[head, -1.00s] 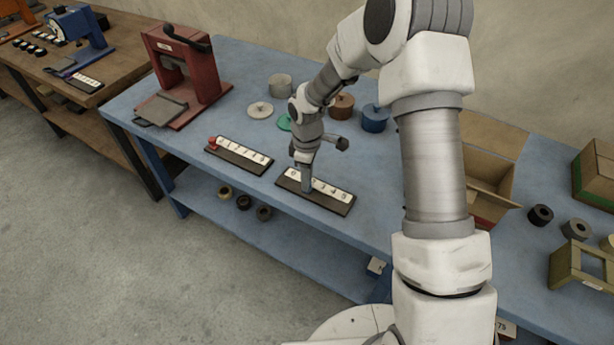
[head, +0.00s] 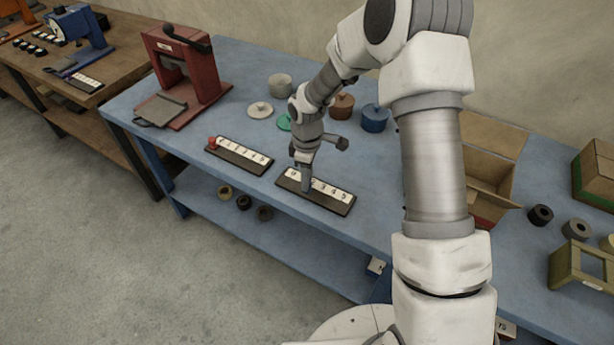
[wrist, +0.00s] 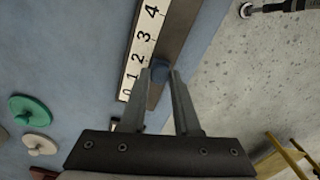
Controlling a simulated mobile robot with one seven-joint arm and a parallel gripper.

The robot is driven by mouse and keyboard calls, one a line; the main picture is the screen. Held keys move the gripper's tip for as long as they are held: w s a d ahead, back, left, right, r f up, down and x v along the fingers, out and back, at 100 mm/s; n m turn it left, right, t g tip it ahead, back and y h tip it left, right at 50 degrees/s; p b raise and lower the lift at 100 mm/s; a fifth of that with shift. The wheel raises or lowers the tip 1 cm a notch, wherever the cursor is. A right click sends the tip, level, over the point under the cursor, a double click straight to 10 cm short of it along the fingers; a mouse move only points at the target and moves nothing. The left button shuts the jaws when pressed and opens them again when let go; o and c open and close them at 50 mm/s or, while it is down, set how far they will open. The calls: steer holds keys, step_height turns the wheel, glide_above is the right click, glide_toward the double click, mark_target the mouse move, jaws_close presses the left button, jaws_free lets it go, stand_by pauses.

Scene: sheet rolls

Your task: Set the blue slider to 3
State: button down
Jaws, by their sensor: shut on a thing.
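The blue slider's knob (wrist: 160,68) is a small dark blue block on a dark track beside a white number scale (wrist: 138,55). In the wrist view it sits between my fingertips, beside the scale around the 1 and 2; its exact reading is hard to tell. My gripper (wrist: 160,75) is shut on it. In the head view my gripper (head: 306,187) points down onto the slider board (head: 325,204). It hides the knob and part of the scale there, while the 0 and the higher numbers show.
A second slider board (head: 240,160) with a red knob (head: 212,143) lies to the left. A red press (head: 185,80) stands farther left. Behind my gripper are a blue lidded pot (head: 375,118) and a brown one (head: 341,106). An open cardboard box (head: 490,155) is to the right.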

mark_target(317, 196)
steer(key=shift+s+d, duration=0.45)
steer(key=shift+d, duration=0.25)
steer(key=shift+s+d, duration=0.45)
steer(key=shift+d, duration=0.2)
steer(key=c, duration=0.6)
jaws_free()
steer(key=shift+r, duration=0.1)
step_height(317, 196, up, 17)
steer(key=shift+r+p, duration=0.15)
steer(key=shift+p, duration=0.6)
